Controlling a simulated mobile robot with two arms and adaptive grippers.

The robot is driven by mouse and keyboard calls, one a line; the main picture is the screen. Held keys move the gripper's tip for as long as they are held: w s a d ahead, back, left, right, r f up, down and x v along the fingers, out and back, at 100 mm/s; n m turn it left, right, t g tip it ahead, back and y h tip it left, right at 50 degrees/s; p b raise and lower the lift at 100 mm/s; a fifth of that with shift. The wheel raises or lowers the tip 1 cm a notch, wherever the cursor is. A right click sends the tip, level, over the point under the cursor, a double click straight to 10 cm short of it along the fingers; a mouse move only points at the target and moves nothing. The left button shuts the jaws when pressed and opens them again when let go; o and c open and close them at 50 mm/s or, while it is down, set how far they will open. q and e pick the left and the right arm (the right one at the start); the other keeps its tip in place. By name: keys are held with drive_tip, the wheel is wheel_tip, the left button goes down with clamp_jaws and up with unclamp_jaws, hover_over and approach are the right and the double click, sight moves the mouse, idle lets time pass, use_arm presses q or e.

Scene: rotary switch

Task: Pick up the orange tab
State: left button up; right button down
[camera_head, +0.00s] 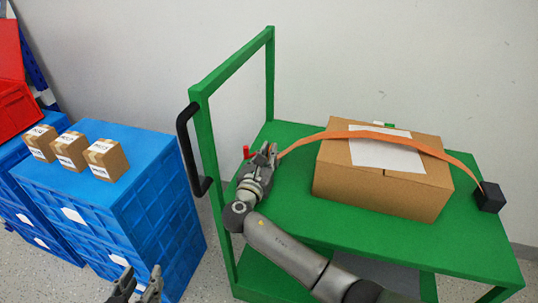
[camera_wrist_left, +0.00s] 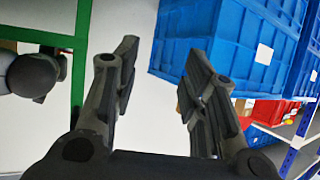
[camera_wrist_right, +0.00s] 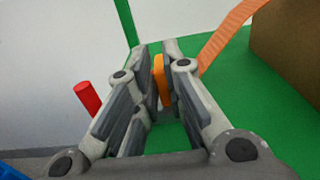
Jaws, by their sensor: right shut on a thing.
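The orange tab (camera_wrist_right: 159,78) stands between the fingers of my right gripper (camera_wrist_right: 158,62) in the right wrist view, and the fingers are shut on it. In the head view, my right gripper (camera_head: 266,158) is at the left part of the green cart's top. An orange strap (camera_head: 372,132) runs from beside this gripper, over a cardboard box, down to a black block (camera_head: 489,198). Most of the tab is hidden by the fingers in the head view. My left gripper (camera_head: 141,285) is open and empty at the bottom left; its parted fingers show in the left wrist view (camera_wrist_left: 163,75).
The cardboard box (camera_head: 345,185) sits on the green cart (camera_head: 430,242). A red peg (camera_head: 246,152) is beside my right gripper. A black handle (camera_head: 187,140) is on the cart's frame. Small boxes (camera_head: 105,160) stand on blue crates (camera_head: 150,195) at the left.

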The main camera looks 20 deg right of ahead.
drive_tip(key=r, duration=0.1)
drive_tip(key=r+p, duration=0.2)
drive_tip(key=shift+s+r, duration=0.25)
drive_tip(key=shift+r, duration=0.1)
use_arm(q)
drive_tip(key=s+a+f+g+y+p, duration=0.1)
drive_tip(key=s+a+f+g+p, duration=0.15)
drive_tip(key=s+g, duration=0.35)
drive_tip(key=s+a+f+g+y+p, duration=0.1)
drive_tip(key=s+a+f+g+y, duration=0.2)
drive_tip(key=s, duration=0.6)
wheel_tip(320, 180, down, 9)
drive_tip(key=w+h+p, duration=0.1)
drive_tip(key=w+p, duration=0.1)
drive_tip(key=shift+d+f+n+g, duration=0.15)
drive_tip(key=shift+d+n+g, duration=0.15)
drive_tip(key=shift+d+g, duration=0.1)
use_arm(e)
drive_tip(key=s+a+r, duration=0.2)
drive_tip(key=s+r, duration=0.7)
drive_tip(key=s, duration=0.4)
drive_tip(key=shift+a, duration=0.35)
drive_tip(key=shift+s+d, duration=0.1)
drive_tip(key=shift+s, duration=0.05)
